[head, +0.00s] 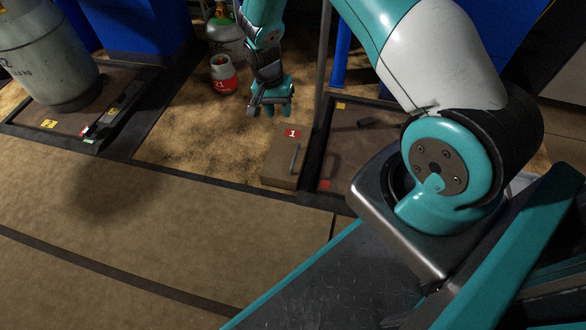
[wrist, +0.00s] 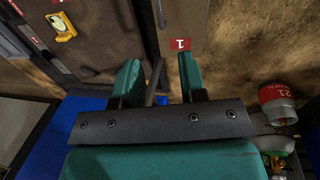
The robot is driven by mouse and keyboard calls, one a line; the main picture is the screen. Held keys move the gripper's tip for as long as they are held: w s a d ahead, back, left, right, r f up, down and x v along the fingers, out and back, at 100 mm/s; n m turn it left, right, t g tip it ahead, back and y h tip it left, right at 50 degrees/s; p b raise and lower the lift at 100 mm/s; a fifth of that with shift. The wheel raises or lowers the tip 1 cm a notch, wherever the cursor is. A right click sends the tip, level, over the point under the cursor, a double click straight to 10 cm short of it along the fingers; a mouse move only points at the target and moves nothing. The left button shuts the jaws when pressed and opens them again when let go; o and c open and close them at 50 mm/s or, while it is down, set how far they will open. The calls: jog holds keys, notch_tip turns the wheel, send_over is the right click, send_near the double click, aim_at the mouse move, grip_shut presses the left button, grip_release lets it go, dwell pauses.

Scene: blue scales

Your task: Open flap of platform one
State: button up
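The brown flap box (head: 283,163) with a red "1" label stands on the floor at the middle of the head view. A grey bar handle (head: 294,158) is on its right side. In the wrist view the red label (wrist: 181,43) shows just beyond the right finger, and the handle (wrist: 162,13) is at the top edge. My gripper (head: 271,107) is above and behind the box, apart from the handle. Its two fingers stand apart in the wrist view (wrist: 160,62), with no object held between them.
A dark-framed platform (head: 350,150) lies right of the box. A grey post (head: 323,60) rises behind it. A small red-and-grey cylinder (head: 223,75) stands left of my gripper. A large grey cylinder (head: 45,55) stands on the left platform (head: 30,128). The front floor is clear.

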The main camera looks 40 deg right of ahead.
aim_at(295, 157)
jog(key=s+d+f+b, duration=0.1)
jog(key=f+b, duration=0.2)
jog(key=f, duration=0.3)
jog(key=s+d+f+b, duration=0.1)
jog(key=f+b, duration=0.2)
jog(key=f, duration=0.4)
jog(key=s+d+f+b, duration=0.1)
jog(key=f+b, duration=0.2)
jog(key=f, duration=0.4)
jog(key=shift+b, duration=0.4)
grip_shut()
